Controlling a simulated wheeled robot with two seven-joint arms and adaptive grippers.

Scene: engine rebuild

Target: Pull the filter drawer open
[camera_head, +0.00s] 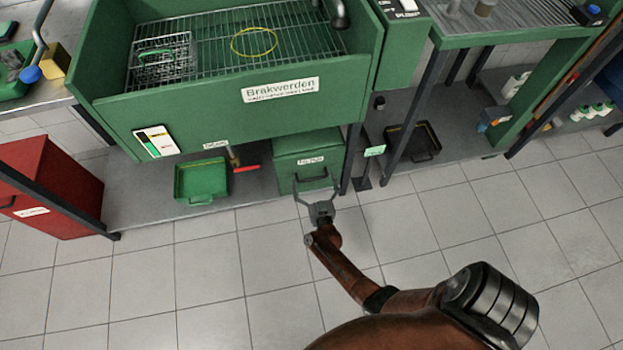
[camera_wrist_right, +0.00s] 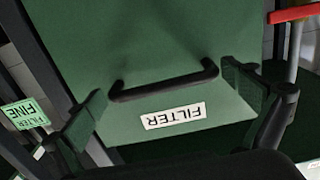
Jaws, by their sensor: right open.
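The filter drawer (camera_head: 309,161) is the green box under the wash basin, with a white FILTER label and a dark bar handle (camera_head: 312,181) on its front. It looks closed. In the right wrist view the drawer front (camera_wrist_right: 150,50) fills the middle, upside down, and its handle (camera_wrist_right: 163,85) lies across the space between the fingers. My right gripper (camera_head: 315,190) is open in front of the handle, one finger towards each end. In the right wrist view the right gripper (camera_wrist_right: 170,100) shows no grip on the handle. My left gripper is not in view.
A green tray (camera_head: 201,181) stands on the low shelf left of the drawer, with a red-handled item (camera_head: 246,168) between them. A dark table leg (camera_head: 353,150) and a small green tag (camera_head: 375,150) are close on the right. The tiled floor in front is clear.

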